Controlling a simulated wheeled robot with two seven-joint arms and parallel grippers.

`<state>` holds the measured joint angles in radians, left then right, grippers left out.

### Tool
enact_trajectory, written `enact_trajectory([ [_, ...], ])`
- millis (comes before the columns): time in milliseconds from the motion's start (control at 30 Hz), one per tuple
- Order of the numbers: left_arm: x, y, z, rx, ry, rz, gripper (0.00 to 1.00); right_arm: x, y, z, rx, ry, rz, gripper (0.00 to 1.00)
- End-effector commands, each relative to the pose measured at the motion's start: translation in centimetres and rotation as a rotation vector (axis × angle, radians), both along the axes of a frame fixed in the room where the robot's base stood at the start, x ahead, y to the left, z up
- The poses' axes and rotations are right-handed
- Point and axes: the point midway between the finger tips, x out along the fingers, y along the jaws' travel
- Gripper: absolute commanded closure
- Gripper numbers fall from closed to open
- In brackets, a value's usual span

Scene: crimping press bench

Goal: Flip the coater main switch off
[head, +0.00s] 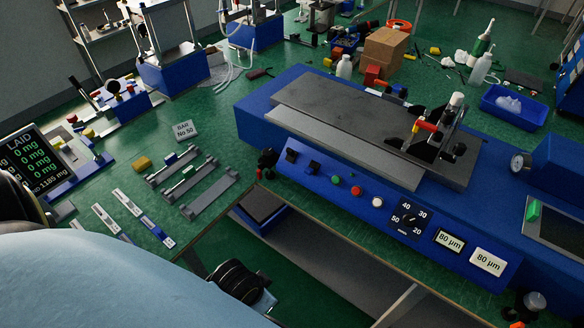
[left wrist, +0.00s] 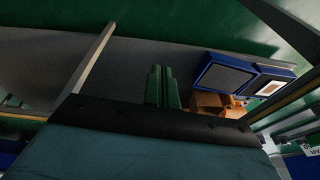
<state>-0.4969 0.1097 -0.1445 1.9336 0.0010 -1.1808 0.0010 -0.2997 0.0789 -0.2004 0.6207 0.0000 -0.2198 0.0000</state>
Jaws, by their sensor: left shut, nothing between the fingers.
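The blue coater (head: 330,185) stands on the bench with a grey bed on top. Its sloped front panel carries two black rocker switches at the left end, one (head: 291,155) at the far left and one (head: 314,168) beside it. I cannot read which is the main switch or how either is set. Part of my left arm, a black joint, shows low in the head view, but its fingers do not. In the left wrist view my left gripper (left wrist: 163,86) has its green fingers together and empty, apart from the switches. My right gripper is not in view.
Red, green and white buttons (head: 356,190), a dial (head: 408,218) and two 80 µm displays continue along the panel. A blue box (head: 258,222) sits below the bench edge. Grey rails (head: 209,194) and a scale display (head: 35,160) lie to the left.

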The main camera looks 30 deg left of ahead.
Motion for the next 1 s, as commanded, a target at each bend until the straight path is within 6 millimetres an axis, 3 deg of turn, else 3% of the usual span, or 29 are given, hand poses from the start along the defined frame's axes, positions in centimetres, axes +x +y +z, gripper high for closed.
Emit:
enact_trajectory([
  [33, 0.4, 0.0, 1.9, -0.002, -0.015, 0.001, 1.00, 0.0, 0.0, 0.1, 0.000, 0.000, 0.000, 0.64],
  [267, 1.9, -0.1, 9.1, -0.014, -0.073, -0.011, 1.00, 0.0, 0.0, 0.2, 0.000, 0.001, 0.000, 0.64],
  [400, 4.8, -0.7, 13.8, -0.040, -0.159, -0.058, 1.00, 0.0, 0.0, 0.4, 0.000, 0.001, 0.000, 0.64],
  [600, 9.4, -1.4, 16.1, -0.075, -0.245, -0.120, 1.00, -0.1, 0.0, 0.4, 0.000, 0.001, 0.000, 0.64],
  [767, 13.8, -0.6, 17.3, -0.089, -0.297, -0.144, 1.00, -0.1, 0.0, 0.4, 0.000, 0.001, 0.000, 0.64],
  [867, 17.2, 1.2, 18.3, -0.085, -0.327, -0.135, 1.00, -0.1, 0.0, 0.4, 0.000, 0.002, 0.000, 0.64],
  [1000, 22.1, 5.6, 20.6, -0.077, -0.363, -0.065, 1.00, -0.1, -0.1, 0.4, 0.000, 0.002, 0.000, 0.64],
])
